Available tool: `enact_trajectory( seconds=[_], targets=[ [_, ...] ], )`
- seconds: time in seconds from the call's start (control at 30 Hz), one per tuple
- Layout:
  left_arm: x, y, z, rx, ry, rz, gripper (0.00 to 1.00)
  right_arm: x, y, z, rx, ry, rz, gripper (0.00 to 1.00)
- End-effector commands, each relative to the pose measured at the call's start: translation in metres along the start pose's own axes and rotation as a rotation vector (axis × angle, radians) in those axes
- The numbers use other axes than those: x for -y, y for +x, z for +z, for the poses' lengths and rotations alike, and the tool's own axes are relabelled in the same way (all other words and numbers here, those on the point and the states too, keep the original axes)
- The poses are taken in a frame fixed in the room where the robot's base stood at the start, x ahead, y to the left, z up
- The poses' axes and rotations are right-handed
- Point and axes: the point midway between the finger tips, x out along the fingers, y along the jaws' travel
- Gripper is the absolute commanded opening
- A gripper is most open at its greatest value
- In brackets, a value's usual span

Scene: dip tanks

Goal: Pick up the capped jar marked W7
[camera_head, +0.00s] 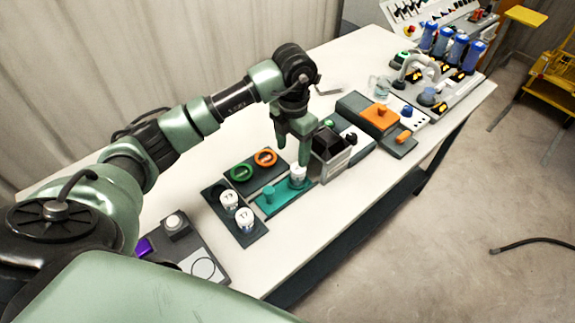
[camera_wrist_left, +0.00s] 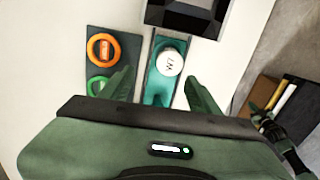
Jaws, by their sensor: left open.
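The capped jar marked W7 (camera_wrist_left: 170,62) has a white lid and stands upright on a teal tray (camera_wrist_left: 158,95). In the head view the white jar (camera_head: 298,176) is at the right end of the teal tray (camera_head: 283,199), partly hidden by my finger. My left gripper (camera_head: 293,150) is open and empty, pointing down just above the jar. In the left wrist view its two green fingers (camera_wrist_left: 162,88) are spread on either side of the tray, with the lid ahead between them.
Two white jars (camera_head: 237,209) stand on a dark tray at left. A dark tray with green and orange rings (camera_head: 265,158) lies beside the teal one. A grey box with black contents (camera_head: 331,160) stands close right of the jar. Bare white table lies in front.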

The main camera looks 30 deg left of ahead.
Motion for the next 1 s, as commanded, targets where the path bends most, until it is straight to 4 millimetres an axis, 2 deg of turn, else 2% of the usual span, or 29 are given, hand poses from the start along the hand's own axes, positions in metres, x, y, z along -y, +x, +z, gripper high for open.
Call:
enact_trajectory(
  seconds=[0.27, 0.43, 0.6, 0.87, 0.9, 1.0],
  targets=[
    [0.004, 0.027, 0.002, -0.004, 0.002, -0.003, 0.62, -0.015, -0.014, 0.002, 0.004, -0.004, 0.017, 0.0],
    [0.01, 0.05, 0.007, -0.006, 0.001, -0.004, 0.62, -0.022, -0.031, 0.004, 0.009, -0.004, 0.026, 0.0],
    [0.009, 0.072, 0.008, -0.003, 0.001, -0.001, 0.62, -0.02, -0.035, 0.004, 0.01, -0.003, 0.023, 0.0],
    [0.008, 0.077, 0.009, 0.0, 0.002, 0.0, 0.62, -0.006, -0.034, 0.001, 0.006, 0.001, 0.007, 0.0],
    [0.008, 0.077, 0.009, 0.0, 0.002, 0.0, 0.56, -0.005, -0.034, 0.001, 0.006, 0.001, 0.006, 0.0],
    [0.008, 0.076, 0.009, 0.0, 0.002, 0.0, 0.28, -0.004, -0.034, 0.001, 0.006, 0.0, 0.005, 0.0]
  ],
)
